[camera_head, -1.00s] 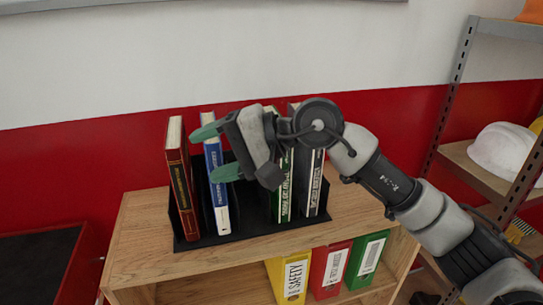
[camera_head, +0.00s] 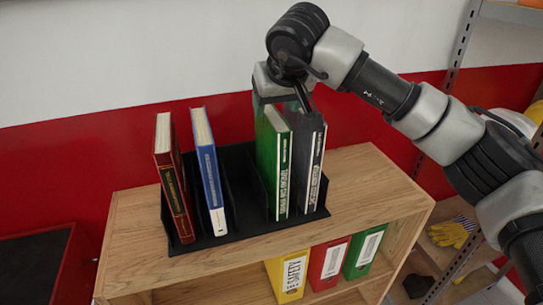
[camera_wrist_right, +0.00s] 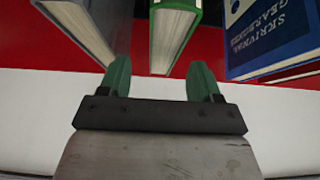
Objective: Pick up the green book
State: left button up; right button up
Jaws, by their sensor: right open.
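The green book (camera_head: 270,165) stands upright in a black book rack (camera_head: 246,226) on a wooden shelf unit, beside a dark grey book (camera_head: 312,170). My right gripper (camera_head: 280,96) is at the top of the green book, partly hidden by its own wrist. In the right wrist view the gripper (camera_wrist_right: 160,82) is open, with one green fingertip on each side of the green book's end (camera_wrist_right: 174,38). The fingers look apart from the covers, and how far they reach along the book is unclear. My left gripper is not in view.
A blue book (camera_head: 209,170) and a dark red book (camera_head: 173,190) stand at the left of the rack, with an empty slot between blue and green. Yellow, red and green binders (camera_head: 287,275) are on the shelf below. A metal rack (camera_head: 455,75) stands at right.

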aim_at(272, 114)
jog(key=p+x, duration=0.2)
jog(key=x, duration=0.1)
jog(key=shift+s+a+f, duration=0.1)
jog(key=shift+a+f, duration=0.05)
jog(key=shift+f, duration=0.25)
jog(key=shift+w+f, duration=0.25)
jog(key=shift+f, duration=0.15)
grip_shut()
jog(key=shift+r, duration=0.15)
